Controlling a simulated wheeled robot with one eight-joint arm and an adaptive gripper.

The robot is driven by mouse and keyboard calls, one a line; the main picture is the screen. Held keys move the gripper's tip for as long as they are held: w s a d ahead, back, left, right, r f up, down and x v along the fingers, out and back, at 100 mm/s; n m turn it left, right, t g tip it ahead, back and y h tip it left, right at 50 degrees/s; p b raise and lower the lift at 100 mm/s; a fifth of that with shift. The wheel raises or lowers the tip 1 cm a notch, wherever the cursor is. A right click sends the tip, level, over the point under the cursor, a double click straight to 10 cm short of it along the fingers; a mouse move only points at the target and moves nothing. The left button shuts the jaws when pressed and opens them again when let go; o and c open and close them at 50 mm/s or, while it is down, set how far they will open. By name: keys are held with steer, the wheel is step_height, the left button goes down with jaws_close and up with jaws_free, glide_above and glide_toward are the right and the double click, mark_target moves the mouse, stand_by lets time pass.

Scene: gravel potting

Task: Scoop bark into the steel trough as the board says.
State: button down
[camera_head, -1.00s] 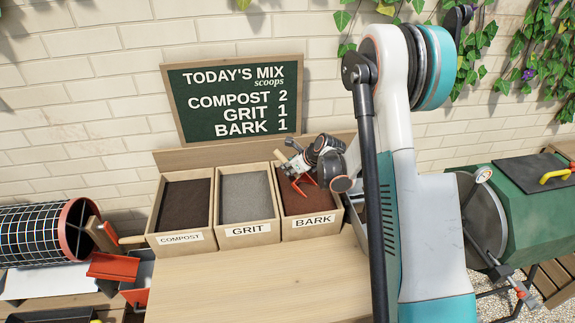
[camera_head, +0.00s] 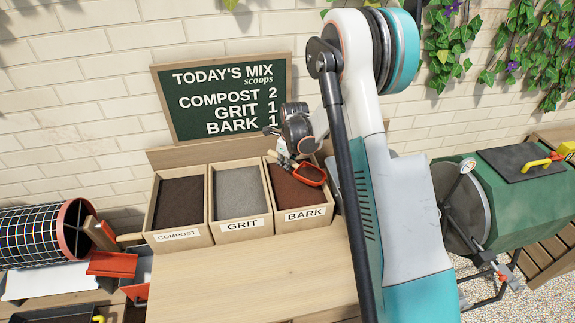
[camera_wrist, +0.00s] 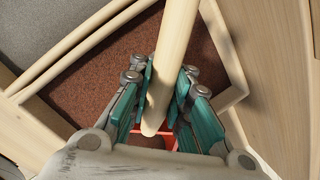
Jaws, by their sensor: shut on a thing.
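The board (camera_head: 228,98) reads compost 2, grit 1, bark 1. My gripper (camera_head: 284,157) is over the bark bin (camera_head: 304,215), shut on the wooden handle (camera_wrist: 172,65) of a scoop. The scoop's red-orange bowl (camera_head: 311,174) is over the right part of the bin, open side up, with brownish material seeming to lie in it. How full it is, I cannot tell. In the wrist view, the teal fingers (camera_wrist: 160,100) flank the handle above the reddish-brown bark (camera_wrist: 105,85). I cannot make out the steel trough; my arm covers the area right of the bin.
The compost bin (camera_head: 178,236) and grit bin (camera_head: 242,226) stand left of the bark bin. A mesh drum (camera_head: 35,235) and a red scoop (camera_head: 112,263) are at the left. A green drum (camera_head: 500,205) stands at the right. The wooden tabletop (camera_head: 250,280) in front is clear.

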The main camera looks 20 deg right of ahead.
steer(key=shift+g+h, duration=0.3)
steer(key=shift+g, duration=0.3)
steer(key=shift+w+a+r+p, duration=0.15)
steer(key=shift+w+r+p, duration=0.15)
steer(key=shift+r, duration=0.4)
steer(key=shift+w+a+r+p, duration=0.15)
steer(key=shift+a+r+p, duration=0.1)
steer(key=shift+r, duration=0.45)
steer(key=shift+w+a+r+p, duration=0.1)
steer(key=shift+w+r+p, duration=0.2)
steer(key=shift+r, duration=0.4)
steer(key=shift+s, duration=0.1)
